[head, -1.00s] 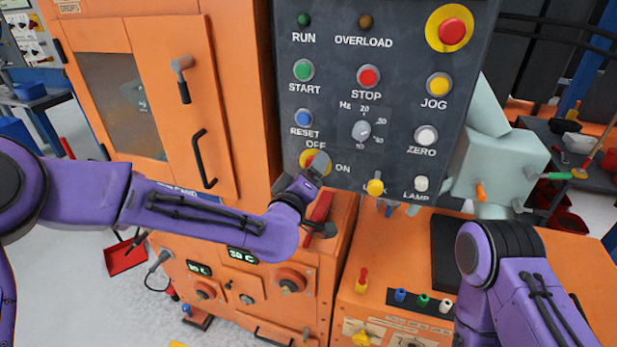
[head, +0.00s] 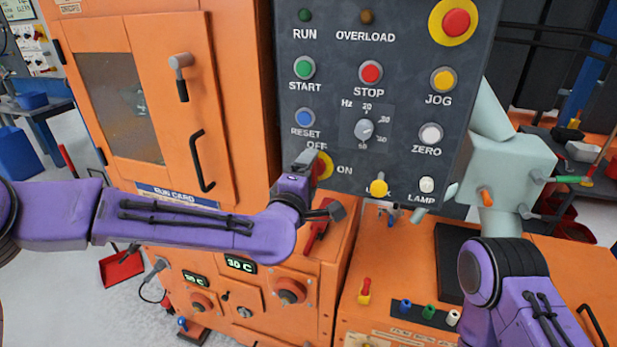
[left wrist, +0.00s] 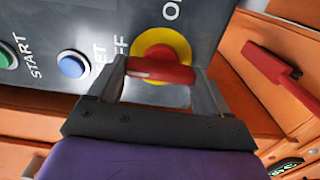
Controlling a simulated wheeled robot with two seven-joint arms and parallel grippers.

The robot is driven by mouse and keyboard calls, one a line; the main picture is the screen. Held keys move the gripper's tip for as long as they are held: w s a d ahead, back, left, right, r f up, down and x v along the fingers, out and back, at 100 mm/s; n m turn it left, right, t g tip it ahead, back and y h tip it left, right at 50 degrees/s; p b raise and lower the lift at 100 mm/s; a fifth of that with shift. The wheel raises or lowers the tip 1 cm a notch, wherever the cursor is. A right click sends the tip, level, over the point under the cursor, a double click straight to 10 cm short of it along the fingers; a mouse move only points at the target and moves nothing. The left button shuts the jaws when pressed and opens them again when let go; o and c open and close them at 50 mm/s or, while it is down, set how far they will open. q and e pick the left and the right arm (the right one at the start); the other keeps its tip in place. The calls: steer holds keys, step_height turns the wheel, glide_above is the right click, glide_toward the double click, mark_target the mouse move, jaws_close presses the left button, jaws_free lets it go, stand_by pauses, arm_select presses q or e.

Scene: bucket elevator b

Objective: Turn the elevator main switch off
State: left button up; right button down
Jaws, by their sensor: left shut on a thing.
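The main switch is a red handle (left wrist: 160,70) on a yellow round plate (left wrist: 160,44), between the OFF and ON labels on the grey control panel. In the head view the yellow plate (head: 325,166) shows only partly behind my left gripper (head: 318,184). In the left wrist view my left gripper (left wrist: 161,80) has one finger at each end of the red handle and is shut on it. The handle lies crosswise between the fingers; which setting it points to is unclear. My right arm shows at the lower right, but its gripper is out of view.
A red lever (head: 317,236) sits below on the orange machine. A pale green box (head: 510,165) stands at right.

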stand_by(0.4)
arm_select(q)
steer(key=o, duration=1)
steer(key=b+v, duration=0.2)
steer(key=v, duration=0.8)
steer(key=shift+s+a, duration=0.1)
steer(key=shift+s, duration=0.2)
